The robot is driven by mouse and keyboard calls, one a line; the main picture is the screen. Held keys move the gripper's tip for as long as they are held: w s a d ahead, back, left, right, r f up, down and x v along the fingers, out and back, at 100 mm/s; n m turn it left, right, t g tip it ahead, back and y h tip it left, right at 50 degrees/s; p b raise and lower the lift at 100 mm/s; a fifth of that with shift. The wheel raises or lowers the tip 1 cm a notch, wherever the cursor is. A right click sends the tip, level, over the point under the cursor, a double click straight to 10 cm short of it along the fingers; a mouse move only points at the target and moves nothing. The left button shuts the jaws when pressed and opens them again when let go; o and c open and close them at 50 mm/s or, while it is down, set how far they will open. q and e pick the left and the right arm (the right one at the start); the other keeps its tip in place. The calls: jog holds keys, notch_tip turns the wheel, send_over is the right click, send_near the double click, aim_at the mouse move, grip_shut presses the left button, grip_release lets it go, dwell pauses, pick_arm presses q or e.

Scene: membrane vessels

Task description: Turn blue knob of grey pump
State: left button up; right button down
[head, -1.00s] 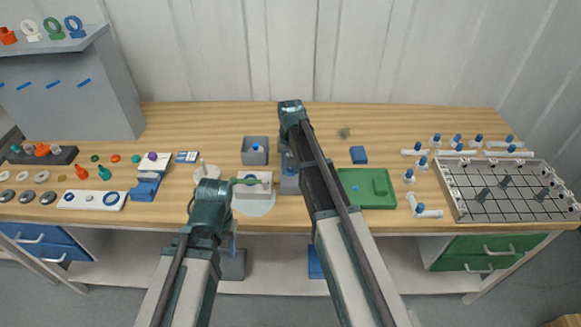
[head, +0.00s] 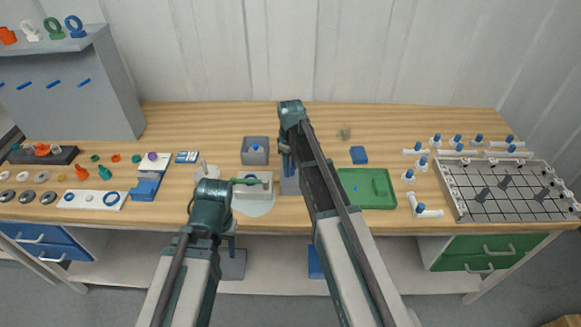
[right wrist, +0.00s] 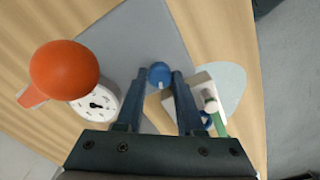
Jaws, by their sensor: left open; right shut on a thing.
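The grey pump (head: 289,186) stands near the table's front edge, mostly hidden by my right arm in the head view. In the right wrist view its flat grey top (right wrist: 150,35) fills the middle. The blue knob (right wrist: 159,73), with a pale mark, sits between the tips of my right gripper (right wrist: 159,82), which is shut on it. In the head view my right gripper (head: 288,160) is partly covered by its own arm. My left gripper (head: 232,243) is open and empty, low in front of the table edge.
An orange ball-shaped part (right wrist: 65,70) and a white dial (right wrist: 95,103) are left of the right gripper. A white box (head: 252,187) with a green bar is left of the pump. A grey box (head: 255,144) stands behind it; a green tray (head: 355,199) lies right.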

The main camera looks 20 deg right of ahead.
jog(key=shift+n, duration=2.2)
jog(key=c, duration=0.5)
grip_release()
jog(key=shift+r, duration=0.15)
notch_tip(320, 180, up, 14)
jog(key=p, duration=1.4)
jog(key=shift+f, duration=0.2)
jog(key=shift+s+f, duration=0.1)
